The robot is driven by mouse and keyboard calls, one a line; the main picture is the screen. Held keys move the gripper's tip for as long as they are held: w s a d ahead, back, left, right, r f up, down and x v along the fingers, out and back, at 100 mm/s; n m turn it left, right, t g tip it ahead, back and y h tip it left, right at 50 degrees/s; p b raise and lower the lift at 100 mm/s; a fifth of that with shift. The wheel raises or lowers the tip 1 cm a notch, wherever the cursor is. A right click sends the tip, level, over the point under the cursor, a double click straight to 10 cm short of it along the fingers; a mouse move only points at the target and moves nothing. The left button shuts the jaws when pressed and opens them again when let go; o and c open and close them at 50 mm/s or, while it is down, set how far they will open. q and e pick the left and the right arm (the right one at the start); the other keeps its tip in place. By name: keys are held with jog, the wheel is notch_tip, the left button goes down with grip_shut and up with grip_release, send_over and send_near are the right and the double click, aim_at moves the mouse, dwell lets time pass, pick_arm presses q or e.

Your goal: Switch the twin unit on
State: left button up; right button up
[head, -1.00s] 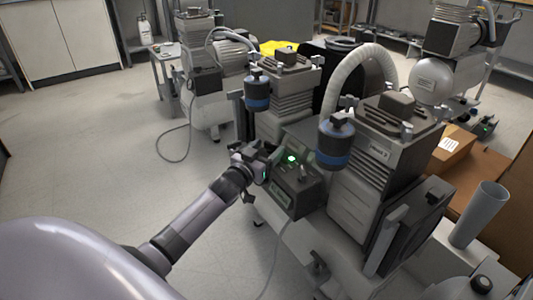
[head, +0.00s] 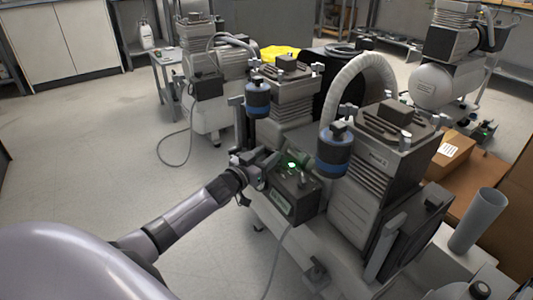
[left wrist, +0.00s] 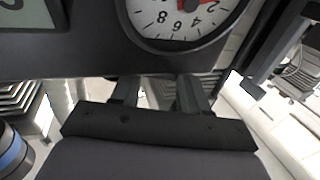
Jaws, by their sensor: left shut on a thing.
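The twin unit stands right of the middle in the head view, with two ribbed compressor heads (head: 366,165) and two blue-banded canisters (head: 333,150). Its dark control box (head: 293,198) sits low at the front, with a lit green lamp (head: 293,166) on top. My left gripper (head: 262,172) is at the left side of this box, shut on a small part there. In the left wrist view its fingers (left wrist: 160,92) run behind the box's dark edge, so the tips and the held part are hidden. A round gauge (left wrist: 183,15) with a red mark shows above them. My right gripper is out of view.
Another compressor (head: 208,85) stands behind on the left. A cardboard box (head: 452,152) and a grey pipe (head: 480,220) are at the right. A pale hose (head: 355,78) arches over the unit. The floor (head: 90,140) at the left is clear.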

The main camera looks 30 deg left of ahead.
pick_arm(q)
jog(key=shift+r+m+h, duration=0.1)
jog(key=shift+m+h, duration=0.4)
jog(key=shift+h, duration=0.3)
jog(key=shift+w+a+m+g+h+b, duration=0.15)
jog(key=shift+m+h+b, duration=0.25)
jog(key=shift+h, duration=0.3)
jog(key=shift+s+a+m+g+h+b, duration=0.1)
jog(key=shift+m+g+h+b, duration=0.05)
jog(key=shift+m+h, duration=0.45)
jog(key=shift+w+m+g+h+b, duration=0.1)
jog(key=shift+m+g+h+b, duration=0.25)
jog(key=shift+h, duration=0.65)
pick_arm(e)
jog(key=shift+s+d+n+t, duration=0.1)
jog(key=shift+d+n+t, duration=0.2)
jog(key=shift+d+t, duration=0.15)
pick_arm(q)
jog(key=o, duration=1.1)
jog(key=shift+c, duration=0.2)
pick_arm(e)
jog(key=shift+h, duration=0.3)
pick_arm(q)
jog(key=shift+a, duration=0.15)
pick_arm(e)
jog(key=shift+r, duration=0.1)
